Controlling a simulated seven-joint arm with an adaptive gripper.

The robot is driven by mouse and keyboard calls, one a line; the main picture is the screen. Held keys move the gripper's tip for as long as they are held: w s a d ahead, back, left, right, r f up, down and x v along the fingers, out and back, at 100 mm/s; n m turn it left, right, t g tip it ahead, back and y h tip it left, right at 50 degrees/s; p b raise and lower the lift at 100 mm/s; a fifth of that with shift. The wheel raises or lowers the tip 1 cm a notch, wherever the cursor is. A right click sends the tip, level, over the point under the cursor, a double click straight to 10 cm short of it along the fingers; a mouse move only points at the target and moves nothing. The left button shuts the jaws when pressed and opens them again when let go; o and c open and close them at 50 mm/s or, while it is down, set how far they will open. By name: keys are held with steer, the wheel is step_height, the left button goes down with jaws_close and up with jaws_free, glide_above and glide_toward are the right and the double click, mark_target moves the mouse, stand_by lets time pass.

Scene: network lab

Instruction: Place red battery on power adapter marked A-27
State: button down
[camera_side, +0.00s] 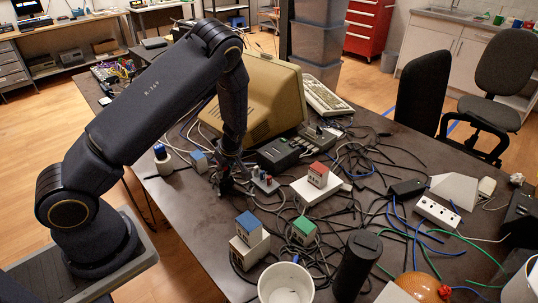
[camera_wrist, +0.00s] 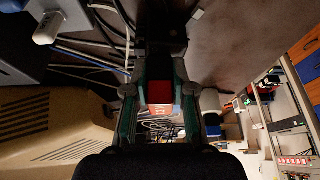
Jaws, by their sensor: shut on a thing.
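My gripper (camera_side: 224,184) hangs low over the left-middle of the dark table. In the wrist view my gripper (camera_wrist: 158,108) is shut on a red block (camera_wrist: 160,92), which sits between its two fingers. The held block is hard to make out in the side view. Another block with a red top (camera_side: 318,173) stands on a flat white box (camera_side: 316,191) to the right of my gripper. A blue-topped block (camera_side: 249,226) stands on a white box (camera_side: 249,252) at the front. I cannot read the label A-27 on any box.
A green-topped block (camera_side: 303,230), a white bucket (camera_side: 286,285) and a dark cylinder (camera_side: 357,266) stand at the front. A small device (camera_side: 264,183) is just right of my gripper. A beige monitor (camera_side: 262,95) stands behind. Loose cables cover the right; the left front table is bare.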

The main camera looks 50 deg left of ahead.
steer(key=shift+f, duration=0.3)
steer(key=c, duration=1)
jaws_free()
steer(key=s+d+r+m+h, duration=0.1)
steer(key=d+r, duration=0.2)
steer(key=r, duration=0.4)
steer(key=s+d+r+m+t+h, duration=0.1)
steer(key=d+r+m, duration=0.1)
steer(key=d+r, duration=0.3)
steer(key=s+d+r+m+h, duration=0.1)
steer(key=d+r, duration=0.1)
steer(key=r, duration=0.6)
steer(key=s+d+r+m+t, duration=0.1)
steer(key=s+d+r+m, duration=0.1)
steer(key=s+r+m, duration=0.2)
steer(key=s+d+r+m+t+h, duration=0.1)
steer(key=s+d+r+m+t, duration=0.1)
steer(key=s+r+m, duration=0.3)
steer(key=s+d+r+m+t, duration=0.1)
steer(key=s+d+r+m, duration=0.2)
steer(key=s+r+m, duration=0.1)
steer(key=shift+s+r+m+t+h, duration=0.15)
steer(key=shift+s+m, duration=0.1)
steer(key=shift+s, duration=0.25)
steer(key=shift+s+r+m+t+h, duration=0.15)
steer(key=shift+s+m, duration=0.1)
steer(key=shift+s, duration=0.25)
